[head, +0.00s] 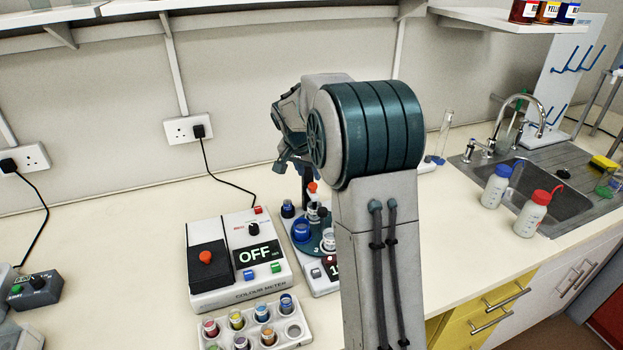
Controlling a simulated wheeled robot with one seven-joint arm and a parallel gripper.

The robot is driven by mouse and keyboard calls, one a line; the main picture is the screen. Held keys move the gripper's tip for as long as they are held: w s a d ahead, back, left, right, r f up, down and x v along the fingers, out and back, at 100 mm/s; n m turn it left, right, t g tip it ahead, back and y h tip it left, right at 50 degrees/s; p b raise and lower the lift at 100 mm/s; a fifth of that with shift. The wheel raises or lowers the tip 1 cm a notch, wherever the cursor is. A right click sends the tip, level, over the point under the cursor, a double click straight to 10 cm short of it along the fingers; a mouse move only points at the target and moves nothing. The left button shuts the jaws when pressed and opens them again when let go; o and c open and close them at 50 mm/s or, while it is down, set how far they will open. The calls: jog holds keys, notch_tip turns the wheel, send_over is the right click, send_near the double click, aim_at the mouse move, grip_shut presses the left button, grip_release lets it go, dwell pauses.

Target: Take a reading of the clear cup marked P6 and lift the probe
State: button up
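I cannot make out a label P6 on any cup. Behind my arm, a device (321,285) with a round teal plate carries small cups, among them a blue one (301,231) and a clear one with an orange-red top (313,212). Its red-lit display is partly hidden by my arm. A dark upright post stands behind these cups; I cannot tell whether it belongs to a probe. My gripper (291,166) is above and behind the device, small and partly hidden by my arm. Its finger opening does not show clearly.
A colour meter (226,228) reading OFF stands left of the device. A white rack (296,345) of coloured vials lies in front. A sink (560,190) and two wash bottles, blue-capped (495,187) and red-capped (533,214), are right.

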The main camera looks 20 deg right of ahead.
aim_at(313, 185)
jog(key=shift+p+x, duration=0.4)
jog(key=shift+x, duration=2.2)
grip_shut()
jog(key=shift+w+r+p, duration=0.1)
jog(key=shift+r+p, duration=0.2)
jog(key=shift+r, duration=2.55)
grip_release()
jog(key=shift+r, duration=0.1)
jog(key=b+v, duration=0.2)
jog(key=v, duration=1.1)
jog(key=shift+s+r, duration=0.25)
jog(key=shift+r, duration=0.1)
